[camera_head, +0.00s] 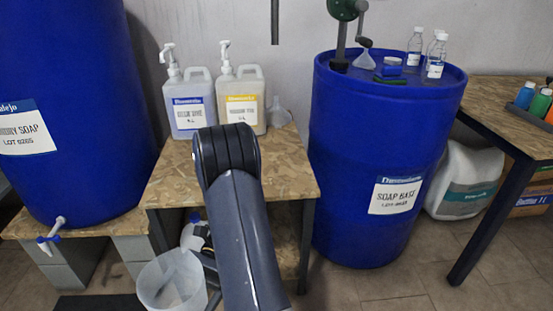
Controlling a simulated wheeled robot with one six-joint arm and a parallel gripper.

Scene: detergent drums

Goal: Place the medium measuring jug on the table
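A translucent whitish open container (170,283) shows at the bottom left of centre, in front of the small table; it may be the measuring jug, but I cannot tell its size class. Dark parts just right of it look like my gripper (208,268), partly hidden behind my arm. I cannot tell whether the fingers are closed on the container's side. The small wood-chip table (175,185) stands in the middle, its top partly covered by my raised arm link. A small clear funnel-like piece (279,113) is at its back right.
Two pump jugs, one blue-labelled (189,103) and one yellow-labelled (242,99), stand at the table's back. A large blue drum (75,110) with a tap is left; a soap-base drum (345,140) is right, carrying small bottles. The table's front left is clear.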

